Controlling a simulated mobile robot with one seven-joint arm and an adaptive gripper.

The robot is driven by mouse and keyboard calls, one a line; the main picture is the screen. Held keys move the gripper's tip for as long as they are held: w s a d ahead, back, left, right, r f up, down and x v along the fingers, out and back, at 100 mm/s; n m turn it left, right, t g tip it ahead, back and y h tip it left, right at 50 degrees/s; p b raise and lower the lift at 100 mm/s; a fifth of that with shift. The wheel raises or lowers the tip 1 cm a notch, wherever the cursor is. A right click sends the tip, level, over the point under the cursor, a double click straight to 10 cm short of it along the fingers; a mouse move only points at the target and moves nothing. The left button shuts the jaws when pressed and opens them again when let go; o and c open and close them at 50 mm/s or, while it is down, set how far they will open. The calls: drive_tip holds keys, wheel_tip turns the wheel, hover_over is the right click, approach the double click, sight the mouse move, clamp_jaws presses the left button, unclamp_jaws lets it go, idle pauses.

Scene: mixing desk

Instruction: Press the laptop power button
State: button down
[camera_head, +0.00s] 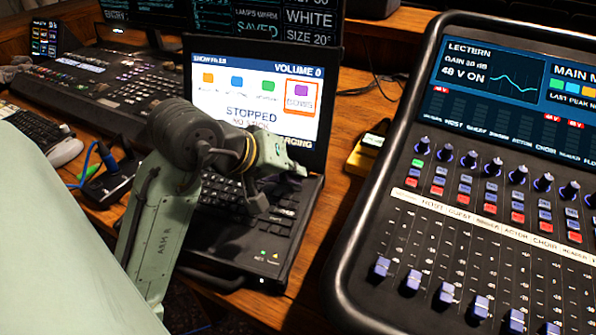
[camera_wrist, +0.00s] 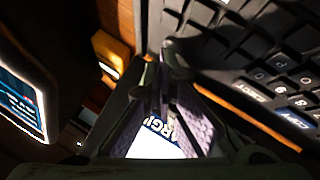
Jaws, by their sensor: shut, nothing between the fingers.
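The open laptop (camera_head: 255,245) stands on the wooden desk, its lit screen (camera_head: 245,95) reading STOPPED. Its dark keyboard also fills the right of the wrist view (camera_wrist: 240,45). My gripper (camera_head: 299,170) is in front of the lower right of the screen, over the keyboard's right side in the head view. In the wrist view my gripper (camera_wrist: 163,58) has its fingers together with nothing between the tips. Part of the bright screen shows between the finger bases. I cannot make out the power button or tell whether the fingertips touch the laptop.
A large mixing console (camera_head: 465,200) stands to the right. A small yellow device (camera_head: 368,150) lies between it and the laptop, also in the wrist view (camera_wrist: 112,52). A black control desk (camera_head: 90,90) and a blue cable plug (camera_head: 105,155) are at left.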

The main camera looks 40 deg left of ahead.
drive_tip(key=shift+f, duration=0.15)
idle(0.4)
drive_tip(key=shift+r+p, duration=0.6)
drive_tip(key=shift+r, duration=0.15)
wheel_tip(320, 180, up, 5)
drive_tip(key=p, duration=0.4)
idle(0.7)
